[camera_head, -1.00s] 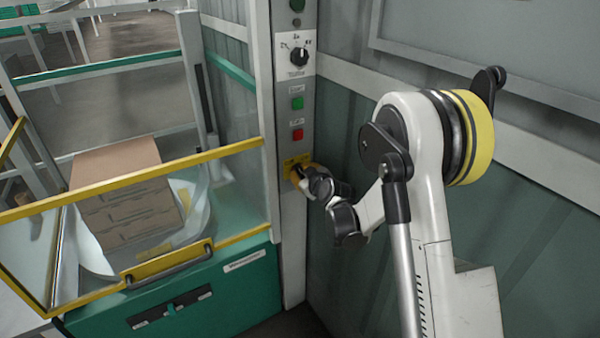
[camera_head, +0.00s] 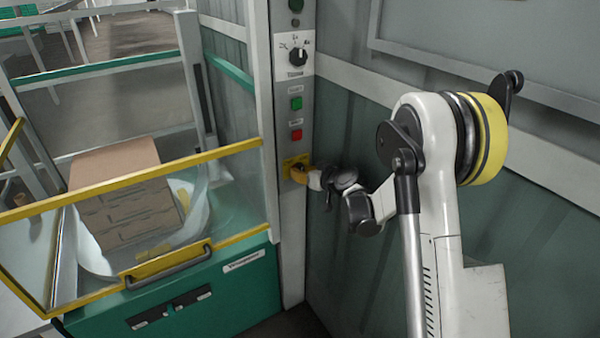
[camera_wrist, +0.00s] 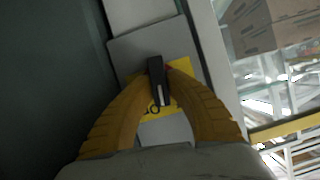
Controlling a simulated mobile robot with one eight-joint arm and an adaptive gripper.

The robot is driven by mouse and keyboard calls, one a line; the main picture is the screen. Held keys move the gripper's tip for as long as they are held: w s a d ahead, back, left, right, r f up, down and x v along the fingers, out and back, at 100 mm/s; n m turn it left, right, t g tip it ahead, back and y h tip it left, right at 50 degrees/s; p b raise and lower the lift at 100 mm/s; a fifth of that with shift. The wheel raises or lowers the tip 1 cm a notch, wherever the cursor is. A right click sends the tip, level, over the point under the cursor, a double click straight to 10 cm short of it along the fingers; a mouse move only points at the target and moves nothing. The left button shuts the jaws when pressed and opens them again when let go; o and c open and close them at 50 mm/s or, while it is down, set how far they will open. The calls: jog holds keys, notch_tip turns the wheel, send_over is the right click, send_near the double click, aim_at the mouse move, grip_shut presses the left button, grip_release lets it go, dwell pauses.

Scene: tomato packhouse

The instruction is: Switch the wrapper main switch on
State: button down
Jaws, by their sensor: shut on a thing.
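The main switch has a black handle (camera_wrist: 157,78) on a yellow plate (camera_wrist: 181,73), low on the grey control post (camera_head: 291,225). In the head view the yellow plate (camera_head: 290,163) sits below the red button. My gripper (camera_head: 300,174) reaches it from the right. In the wrist view, the orange fingers of my gripper (camera_wrist: 157,80) close around the handle from both sides. The handle stands lengthwise in that view, with a mark like an O near its lower end. The fingers hide part of the plate, and its other markings are not readable.
Above the switch are a red button (camera_head: 297,135), a green button (camera_head: 296,103) and a black selector knob (camera_head: 298,57). A clear guard with a yellow frame (camera_head: 140,186) stands left, with a wrapped carton stack (camera_head: 125,215) behind it. A grey-green wall (camera_head: 345,255) is close on the right.

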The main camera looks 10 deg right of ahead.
dwell(0.3)
jog(key=c, duration=1.3)
grip_release()
jog(key=shift+c, duration=0.2)
jog(key=v, duration=1.2)
